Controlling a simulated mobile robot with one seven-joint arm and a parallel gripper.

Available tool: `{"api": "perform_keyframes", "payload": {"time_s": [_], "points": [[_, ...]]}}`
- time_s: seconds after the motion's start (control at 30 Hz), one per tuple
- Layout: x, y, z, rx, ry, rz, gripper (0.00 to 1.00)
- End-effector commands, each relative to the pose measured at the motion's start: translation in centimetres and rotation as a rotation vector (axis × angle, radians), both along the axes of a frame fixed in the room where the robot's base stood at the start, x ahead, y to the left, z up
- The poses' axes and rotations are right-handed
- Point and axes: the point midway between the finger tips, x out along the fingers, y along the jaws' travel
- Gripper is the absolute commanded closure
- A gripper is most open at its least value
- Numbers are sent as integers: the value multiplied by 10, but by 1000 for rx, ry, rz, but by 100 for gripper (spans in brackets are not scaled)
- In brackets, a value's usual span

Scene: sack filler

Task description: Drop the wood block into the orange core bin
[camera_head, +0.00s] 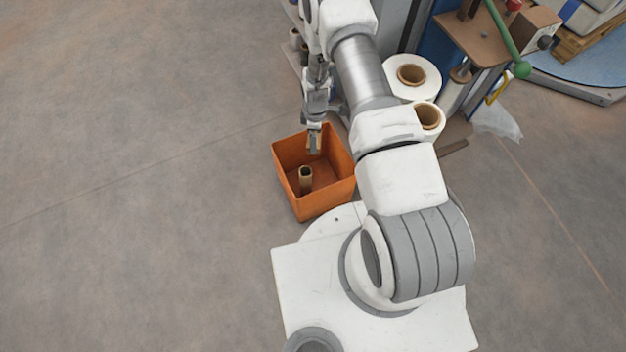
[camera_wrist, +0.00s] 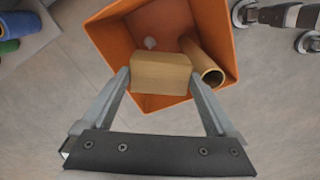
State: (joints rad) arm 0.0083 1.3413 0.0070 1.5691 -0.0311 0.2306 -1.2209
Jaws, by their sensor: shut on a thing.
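The orange core bin (camera_head: 323,197) stands on the floor beside my base, with its open top facing up. It also shows in the wrist view (camera_wrist: 110,35). A cardboard core (camera_head: 305,180) is inside it. My gripper (camera_head: 314,148) is over the bin, toward its far side. In the wrist view my gripper (camera_wrist: 160,80) is shut on the tan wood block (camera_wrist: 160,73), one finger at each end. The block is in front of the bin's opening in that view. Its exact height against the rim is hard to tell.
White rolls with brown cores (camera_head: 411,75) stand right of the arm. A work stand with a green lever (camera_head: 505,40) is at the upper right. Blue and green rolls (camera_wrist: 15,30) show at the wrist view's upper left. Floor to the left is clear.

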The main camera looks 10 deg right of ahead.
Motion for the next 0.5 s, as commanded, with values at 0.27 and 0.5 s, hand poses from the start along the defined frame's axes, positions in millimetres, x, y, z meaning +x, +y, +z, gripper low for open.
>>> {"api": "perform_keyframes", "payload": {"time_s": [0.27, 0.5], "points": [[0, 0, -18, 0, -1, 0, 64], [0, 0, -17, 0, -1, 0, 0]]}}
